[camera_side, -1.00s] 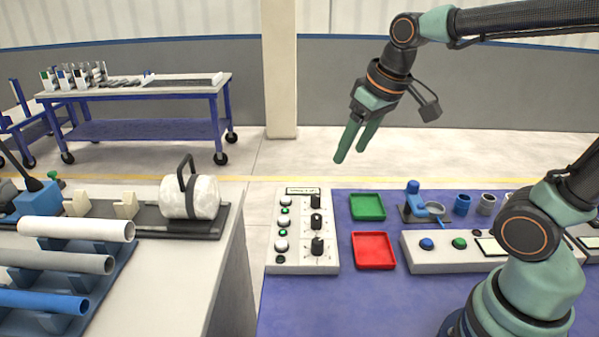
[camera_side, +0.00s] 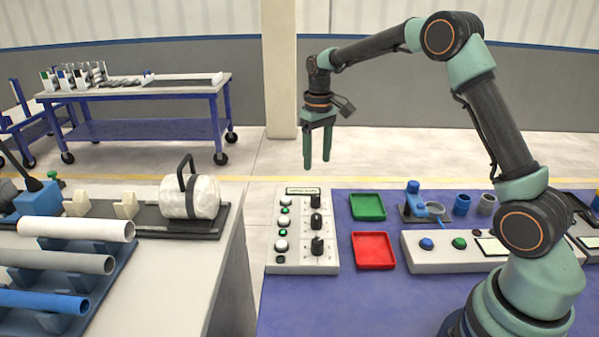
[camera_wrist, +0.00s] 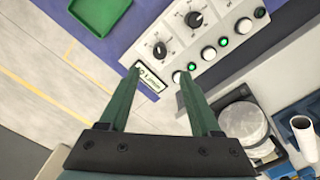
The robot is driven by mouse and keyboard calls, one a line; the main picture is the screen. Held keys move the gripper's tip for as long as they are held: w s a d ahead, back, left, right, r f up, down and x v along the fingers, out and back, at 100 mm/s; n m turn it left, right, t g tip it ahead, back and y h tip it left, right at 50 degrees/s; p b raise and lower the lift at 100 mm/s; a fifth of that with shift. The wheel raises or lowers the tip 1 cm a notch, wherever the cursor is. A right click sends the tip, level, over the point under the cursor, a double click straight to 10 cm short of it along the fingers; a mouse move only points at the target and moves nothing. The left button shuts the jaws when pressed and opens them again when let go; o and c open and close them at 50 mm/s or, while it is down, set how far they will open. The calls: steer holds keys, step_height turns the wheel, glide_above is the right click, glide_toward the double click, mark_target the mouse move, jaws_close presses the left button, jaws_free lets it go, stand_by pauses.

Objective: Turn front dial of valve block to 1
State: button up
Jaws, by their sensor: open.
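The valve block (camera_side: 303,262) is a white panel at the left edge of the blue table, with a column of black dials on its right side and round buttons with green lights on its left. The dial nearest the side camera (camera_side: 317,246) shows clearly, but its number marks are too small to read. In the wrist view the panel (camera_wrist: 178,54) lies beyond the fingertips, with a dial (camera_wrist: 160,49) and another dial (camera_wrist: 194,19) visible. My gripper (camera_side: 318,168) is open and empty, pointing down in the air above the panel's far end; it also shows in the wrist view (camera_wrist: 158,85).
A green tray (camera_side: 368,207) and a red tray (camera_side: 374,251) lie right of the panel. A white control box (camera_side: 450,262) stands further right. A left bench holds pipes (camera_side: 75,229) and a white cylinder with a black handle (camera_side: 189,197). Air around my gripper is clear.

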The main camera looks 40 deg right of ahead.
mark_target(316, 195)
step_height(316, 195, down, 12)
steer(key=shift+f, duration=0.1)
stand_by(0.5)
jaws_close()
